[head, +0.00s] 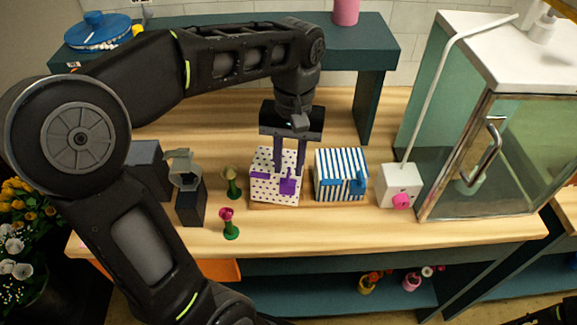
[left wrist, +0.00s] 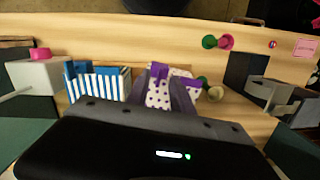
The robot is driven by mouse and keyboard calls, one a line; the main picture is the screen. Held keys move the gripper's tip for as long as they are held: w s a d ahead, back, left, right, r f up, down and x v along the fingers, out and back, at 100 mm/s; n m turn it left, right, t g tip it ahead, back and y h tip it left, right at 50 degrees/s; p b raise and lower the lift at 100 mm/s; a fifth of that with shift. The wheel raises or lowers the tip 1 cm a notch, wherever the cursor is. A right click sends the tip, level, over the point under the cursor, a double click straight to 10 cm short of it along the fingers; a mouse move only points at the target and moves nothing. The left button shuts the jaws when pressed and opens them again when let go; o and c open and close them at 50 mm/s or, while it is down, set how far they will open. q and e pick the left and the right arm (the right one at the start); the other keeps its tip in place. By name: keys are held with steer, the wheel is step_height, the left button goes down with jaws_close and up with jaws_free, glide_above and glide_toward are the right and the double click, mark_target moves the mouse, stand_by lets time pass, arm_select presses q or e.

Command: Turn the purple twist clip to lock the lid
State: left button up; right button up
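A white box with dark purple dots (head: 265,191) stands on the wooden table, with its lid on. Purple parts show on its front: an upright twist clip (head: 288,187) and a flat bar to its left. The clip also shows in the left wrist view (left wrist: 158,70). My left gripper (head: 289,172) points down over the box. Its two fingers are apart, one to each side of the clip near its top. Whether they touch the clip or box I cannot tell. My right gripper is not in view.
A blue-striped box (head: 340,168) stands close on the right. Beyond it are a white box with a pink knob (head: 399,186) and a glass cabinet (head: 480,150). Small flower pieces (head: 230,224) and a dark stand (head: 190,205) stand on the left. A raised shelf (head: 350,45) is behind.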

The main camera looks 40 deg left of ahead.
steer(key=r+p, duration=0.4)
steer(key=p, duration=0.1)
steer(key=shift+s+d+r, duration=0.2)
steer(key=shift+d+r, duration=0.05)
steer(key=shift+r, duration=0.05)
